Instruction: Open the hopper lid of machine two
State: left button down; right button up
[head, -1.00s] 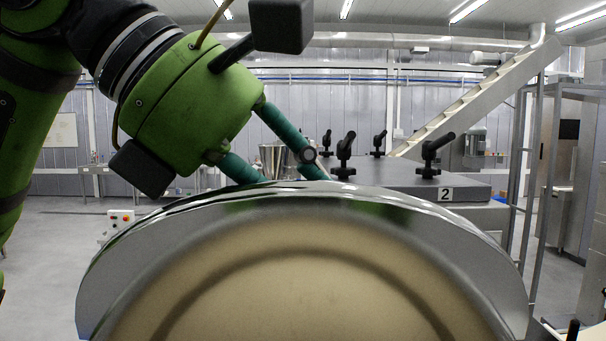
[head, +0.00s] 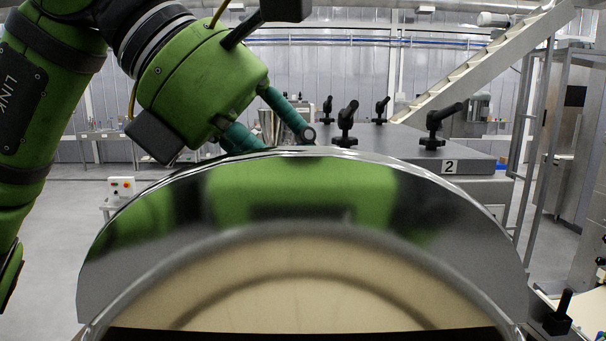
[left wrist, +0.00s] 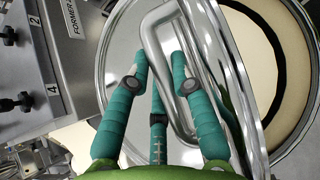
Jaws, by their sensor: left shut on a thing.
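The hopper lid (head: 300,190) is a round, mirror-polished metal disc, raised and tilted, with its shiny face towards the head camera. Green shapes are reflected in it. My left gripper (head: 265,140) has teal fingers and reaches behind the lid's top edge. In the left wrist view, the left gripper (left wrist: 158,85) is shut on the lid's bent metal handle (left wrist: 160,35); the exact contact is partly hidden. The open hopper (left wrist: 292,150) shows beside the lid, with cream filling (left wrist: 262,50) and a dark ring inside. My right gripper is not in view.
A grey machine top (head: 400,150) with black clamp knobs and a "2" label (head: 449,167) stands behind the lid. A sloping conveyor (head: 490,65) rises at the back right.

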pick_arm(q)
jog(key=c, duration=1)
grip_release()
jog(key=shift+s+f, duration=0.1)
jog(key=shift+f, duration=0.15)
jog(key=shift+c, duration=0.2)
jog(key=shift+d+r, duration=0.1)
jog(key=shift+d, duration=0.05)
jog(key=shift+r, duration=0.1)
jog(key=v, duration=1.2)
